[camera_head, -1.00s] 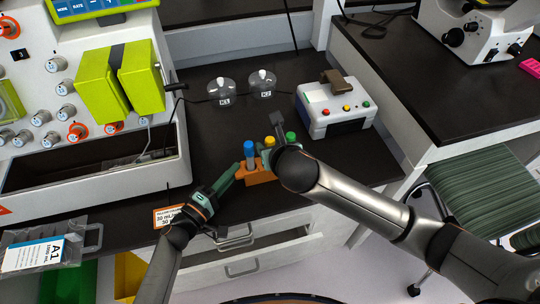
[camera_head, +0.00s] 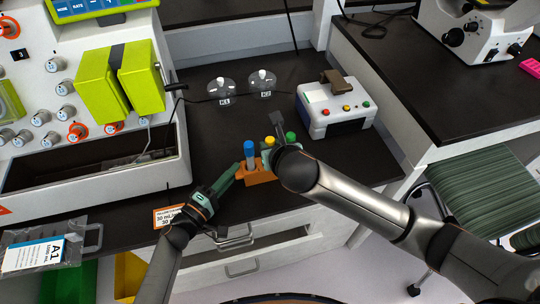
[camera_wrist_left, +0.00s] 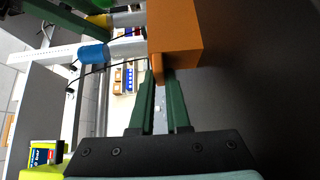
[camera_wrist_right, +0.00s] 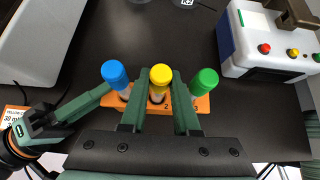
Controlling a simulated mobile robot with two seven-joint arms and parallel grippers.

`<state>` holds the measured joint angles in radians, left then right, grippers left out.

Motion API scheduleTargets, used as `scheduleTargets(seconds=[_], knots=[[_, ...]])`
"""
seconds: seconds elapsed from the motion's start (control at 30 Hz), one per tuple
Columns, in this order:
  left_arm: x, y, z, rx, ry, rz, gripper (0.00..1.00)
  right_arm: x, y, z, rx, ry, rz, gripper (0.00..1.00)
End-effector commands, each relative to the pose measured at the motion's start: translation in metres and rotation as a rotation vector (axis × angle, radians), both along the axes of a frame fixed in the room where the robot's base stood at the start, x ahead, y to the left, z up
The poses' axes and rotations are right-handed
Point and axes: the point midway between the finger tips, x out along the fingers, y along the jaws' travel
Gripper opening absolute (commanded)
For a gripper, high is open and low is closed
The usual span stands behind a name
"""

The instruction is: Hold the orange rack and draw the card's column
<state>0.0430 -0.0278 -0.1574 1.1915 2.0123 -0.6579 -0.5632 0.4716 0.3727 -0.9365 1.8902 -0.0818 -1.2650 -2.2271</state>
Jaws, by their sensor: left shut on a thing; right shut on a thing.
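The orange rack (camera_head: 258,177) stands near the bench's front edge. It holds tubes with a blue cap (camera_head: 249,146), a yellow cap (camera_head: 269,141) and a green cap (camera_head: 291,137). All three caps show from above in the right wrist view. My left gripper (camera_wrist_left: 158,77) is shut on a tab of the rack. My right gripper (camera_wrist_right: 159,74) is shut on the yellow-capped column (camera_wrist_right: 159,78), its fingers on either side. In the head view my right arm partly hides it. The column appears still in the rack. A card (camera_head: 169,216) with an orange border lies at the bench edge, its text only partly legible.
Two clear domes (camera_head: 221,91) stand behind the rack. A white box with coloured buttons (camera_head: 336,108) stands to the right. The large white machine (camera_head: 150,180) fills the left. An open drawer (camera_head: 270,250) is below the bench edge. Dark bench top between is clear.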

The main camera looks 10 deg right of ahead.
Motion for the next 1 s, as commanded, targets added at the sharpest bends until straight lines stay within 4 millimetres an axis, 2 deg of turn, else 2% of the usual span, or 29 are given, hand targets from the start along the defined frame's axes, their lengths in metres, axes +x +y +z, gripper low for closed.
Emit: scheduleTargets(seconds=[0.6,1.0], knots=[[0.000,0.000,0.000,0.000,0.000,0.001,0.00,0.000,0.000,0.001,0.001,-0.002,0.001,0.00],[0.000,0.000,0.000,0.001,0.001,0.001,0.00,0.001,0.000,0.011,0.000,-0.003,0.000,0.00]])
